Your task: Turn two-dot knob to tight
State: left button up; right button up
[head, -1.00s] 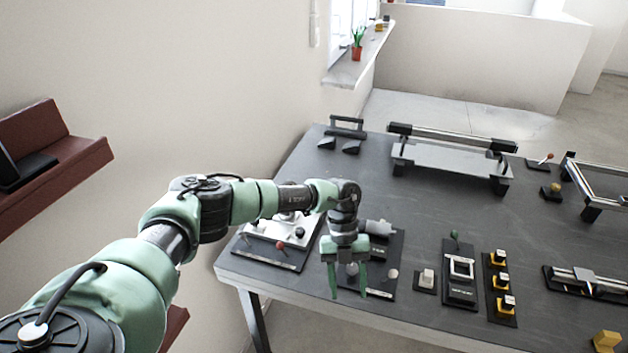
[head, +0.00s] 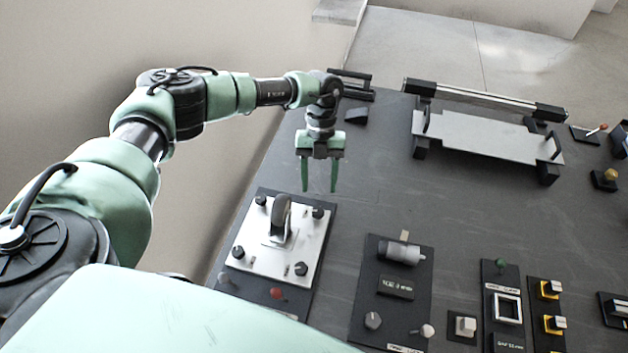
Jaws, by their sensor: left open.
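My left gripper (head: 319,188) is open and empty, with its two green fingers pointing down above the table, beyond the silver plate. The silver plate (head: 254,256) has several black knobs at its corners: far-left knob (head: 261,200), far-right knob (head: 318,213), near-left knob (head: 238,252) and near-right knob (head: 301,269). A grey lever (head: 282,215) stands up in the plate's middle. Any dots on the knobs are too small to make out, so I cannot tell which is the two-dot knob. My right gripper is not in view.
Right of the plate is a dark panel (head: 364,265) with a grey cylinder (head: 401,252), a grey knob (head: 373,320) and a white knob (head: 427,331). A long rail fixture (head: 485,137) stands at the back. Bare table (head: 380,180) lies between them. The wall is at left.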

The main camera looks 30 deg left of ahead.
aim_at(318, 211)
pick_arm(q)
jog(key=b+x, duration=0.3)
jog(key=x, duration=0.3)
jog(key=shift+s+f, duration=0.1)
jog(key=shift+f, duration=0.65)
jog(key=shift+s+d, duration=0.1)
jog(key=shift+s, duration=0.05)
jog(key=shift+r, duration=0.1)
jog(key=shift+c, duration=0.3)
jog(key=c, duration=1)
grip_shut()
